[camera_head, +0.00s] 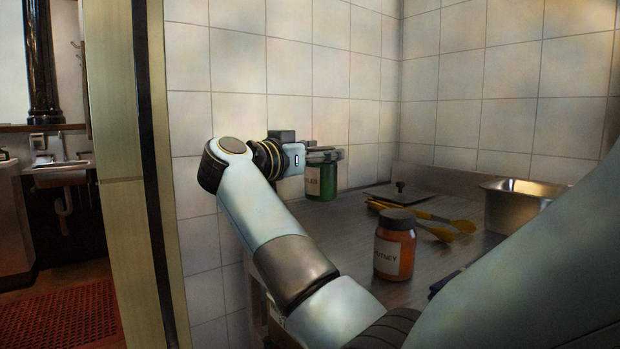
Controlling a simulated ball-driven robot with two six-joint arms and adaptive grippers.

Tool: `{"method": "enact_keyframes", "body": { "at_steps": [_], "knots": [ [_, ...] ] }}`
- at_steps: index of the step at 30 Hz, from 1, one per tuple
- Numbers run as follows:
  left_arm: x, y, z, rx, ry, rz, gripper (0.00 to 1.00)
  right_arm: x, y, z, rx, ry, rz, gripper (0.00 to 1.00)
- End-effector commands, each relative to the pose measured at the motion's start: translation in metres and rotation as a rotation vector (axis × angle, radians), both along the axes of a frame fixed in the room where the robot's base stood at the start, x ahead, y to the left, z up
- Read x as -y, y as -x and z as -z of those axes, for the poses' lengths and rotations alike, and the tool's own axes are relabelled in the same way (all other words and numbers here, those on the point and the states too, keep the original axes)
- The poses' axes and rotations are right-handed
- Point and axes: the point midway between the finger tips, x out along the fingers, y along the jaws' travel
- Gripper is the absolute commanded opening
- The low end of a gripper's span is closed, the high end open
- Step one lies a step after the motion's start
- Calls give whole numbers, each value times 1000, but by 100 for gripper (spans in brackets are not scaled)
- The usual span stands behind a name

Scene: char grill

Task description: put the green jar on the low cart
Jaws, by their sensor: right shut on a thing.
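The green jar (322,182), with a pale label, is at the back left of the steel counter, near the tiled wall. My right gripper (325,154) is shut on the jar at its top, reaching from the left. The gripper hides the jar's lid, and whether the jar's base touches the counter is hard to tell. My left gripper does not show. I cannot make out a low cart in this view.
An orange chutney jar (394,252) with a dark lid stands on the counter (345,232) nearer to me. Behind it lie yellow-handled tongs (440,232) and a dark flat lid (398,194). A steel pan (522,194) is at the right. A tiled wall (300,125) closes the back.

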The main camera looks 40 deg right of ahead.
Motion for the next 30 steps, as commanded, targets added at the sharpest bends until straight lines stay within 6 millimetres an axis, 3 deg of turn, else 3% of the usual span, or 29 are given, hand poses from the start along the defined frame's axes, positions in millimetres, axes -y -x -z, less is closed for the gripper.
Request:
{"method": "enact_keyframes", "body": {
  "at_steps": [5, 20, 30],
  "knots": [
    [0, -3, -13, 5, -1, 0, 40, 0, 0, -26, 3, 2, 1, 0],
    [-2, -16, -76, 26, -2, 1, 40, 0, 0, -91, 2, 1, 0, 0],
    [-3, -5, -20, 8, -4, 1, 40, 0, 0, -32, -2, 1, 0, 0]
  ]
}}
